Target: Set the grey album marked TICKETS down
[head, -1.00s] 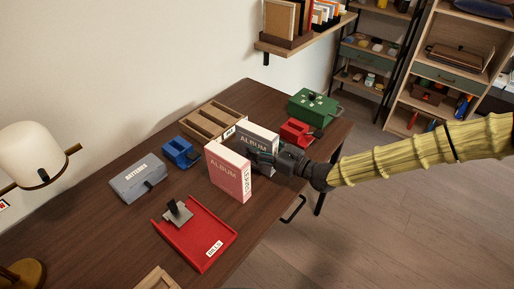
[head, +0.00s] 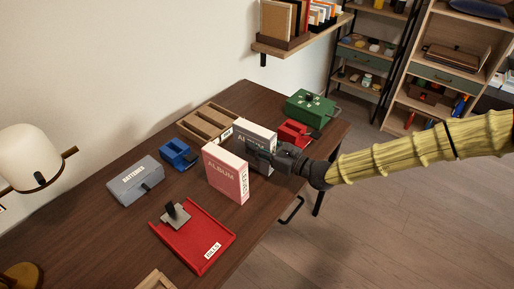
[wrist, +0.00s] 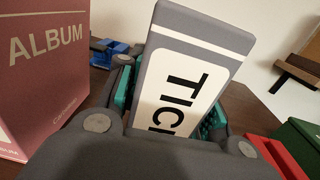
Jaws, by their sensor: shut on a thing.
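The grey album (head: 257,133) stands nearly upright behind the pink album on the dark desk. My gripper (head: 262,157) is shut on it from the right. In the wrist view the grey album (wrist: 208,48) sits between my gripper's green-padded fingers (wrist: 168,105), its white spine label showing "TIC" and the rest hidden. It looks tilted in that view. Its lower edge is hidden by the pink album and my gripper, so I cannot tell whether it touches the desk.
The pink album (head: 225,174) stands close in front. A wooden tray (head: 203,124) lies behind, with a red box (head: 296,132) and green box (head: 311,106) to the right. A blue box (head: 178,155), grey batteries box (head: 136,182) and red bills tray (head: 190,250) are left.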

